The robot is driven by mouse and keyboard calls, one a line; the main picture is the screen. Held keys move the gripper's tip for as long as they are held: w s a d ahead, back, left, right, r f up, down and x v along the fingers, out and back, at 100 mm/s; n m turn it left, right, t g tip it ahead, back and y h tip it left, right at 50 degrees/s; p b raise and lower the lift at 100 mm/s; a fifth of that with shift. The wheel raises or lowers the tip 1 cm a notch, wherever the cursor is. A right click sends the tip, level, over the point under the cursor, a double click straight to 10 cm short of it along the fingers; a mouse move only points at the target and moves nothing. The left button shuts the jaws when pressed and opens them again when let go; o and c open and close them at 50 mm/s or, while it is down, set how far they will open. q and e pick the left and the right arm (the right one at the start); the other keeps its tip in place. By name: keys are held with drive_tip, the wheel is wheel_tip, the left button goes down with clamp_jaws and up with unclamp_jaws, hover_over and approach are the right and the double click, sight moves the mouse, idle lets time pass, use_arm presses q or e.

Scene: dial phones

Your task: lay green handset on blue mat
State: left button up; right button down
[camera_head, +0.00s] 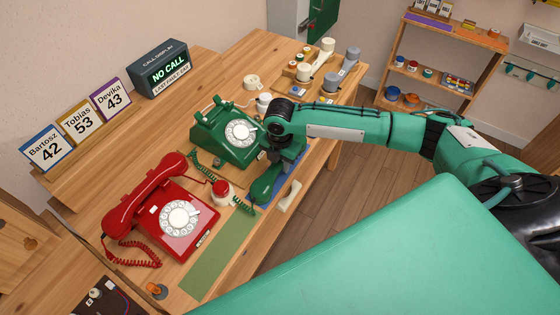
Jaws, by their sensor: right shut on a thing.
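The green phone (226,146) stands on the desk with a white dial, its cradle empty. The green handset (264,186) is beneath my right gripper (282,162), joined to the phone by a curly cord. The gripper comes from the right, points down and is shut on the handset, hiding its upper part. The handset appears over the blue mat (265,206), a strip along the desk's front edge, largely covered. I cannot tell whether the handset touches the mat. My left gripper is not in view.
A red phone (178,218) with its handset on stands at the left, beside a green mat (218,256). A red-and-white jar (222,190) stands near the cord. The call display (162,69) and name cards (78,126) are at the back. Small items crowd the desk's far end.

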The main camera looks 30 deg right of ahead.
drive_tip(key=c, duration=1.1)
unclamp_jaws()
drive_tip(key=shift+f, duration=0.1)
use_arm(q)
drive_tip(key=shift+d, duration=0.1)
use_arm(e)
wheel_tip(320, 180, up, 11)
drive_tip(key=shift+r+b, duration=0.2)
drive_tip(key=shift+b, duration=0.45)
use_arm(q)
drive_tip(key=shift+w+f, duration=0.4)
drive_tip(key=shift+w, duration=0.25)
use_arm(e)
drive_tip(key=shift+r, duration=0.5)
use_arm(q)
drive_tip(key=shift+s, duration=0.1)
use_arm(e)
drive_tip(key=shift+f, duration=0.1)
